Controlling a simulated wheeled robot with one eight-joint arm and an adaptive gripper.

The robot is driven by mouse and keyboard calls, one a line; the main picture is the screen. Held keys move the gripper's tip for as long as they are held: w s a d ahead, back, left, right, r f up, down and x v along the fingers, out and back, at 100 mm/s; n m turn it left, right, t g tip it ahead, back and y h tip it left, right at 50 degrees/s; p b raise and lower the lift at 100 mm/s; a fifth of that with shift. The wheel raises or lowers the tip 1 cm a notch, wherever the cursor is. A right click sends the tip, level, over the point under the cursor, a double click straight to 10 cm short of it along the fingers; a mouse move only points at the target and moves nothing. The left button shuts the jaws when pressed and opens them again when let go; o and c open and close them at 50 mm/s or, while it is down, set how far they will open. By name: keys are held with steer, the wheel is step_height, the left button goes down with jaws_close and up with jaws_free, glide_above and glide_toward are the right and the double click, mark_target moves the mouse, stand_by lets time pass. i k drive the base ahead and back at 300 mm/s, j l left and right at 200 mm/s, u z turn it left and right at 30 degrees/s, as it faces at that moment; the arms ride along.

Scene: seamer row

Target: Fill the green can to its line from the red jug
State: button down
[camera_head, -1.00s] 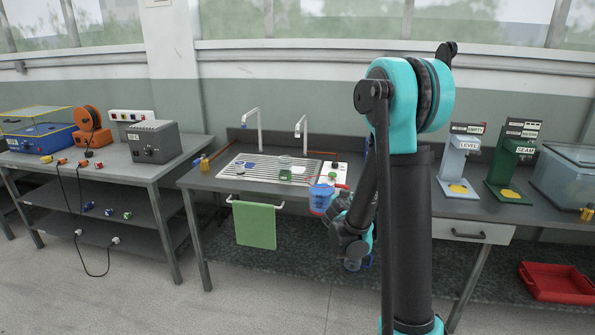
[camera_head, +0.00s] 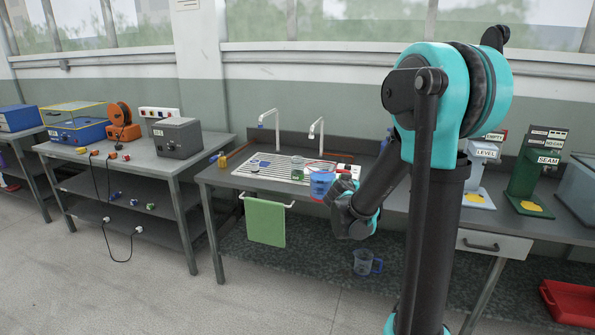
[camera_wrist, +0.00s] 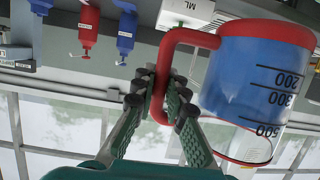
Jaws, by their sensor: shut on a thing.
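The jug (camera_head: 321,184) has a red handle, red rim and base, and blue contents in a clear wall. My gripper (camera_wrist: 160,100) is shut on its red handle, seen upside down in the wrist view, where the jug (camera_wrist: 255,75) shows marks 200, 300 and 500. The head view shows it roughly upright above the front edge of the bench. The small green can (camera_head: 297,175) stands on the ribbed drainboard, just left of the jug and apart from it in the picture. Its line is too small to make out.
The drainboard (camera_head: 262,172) lies below two white taps (camera_head: 317,135). A green towel (camera_head: 266,222) hangs in front. A blue-handled clear jug (camera_head: 362,262) is on the lower shelf. The LEVEL stand (camera_head: 484,155) and SEAM stand (camera_head: 540,175) are at right.

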mark_target(296, 162)
steer(key=i+l, duration=0.2)
steer(key=i, duration=0.3)
steer(key=i+l, duration=0.25)
steer(key=i, duration=0.2)
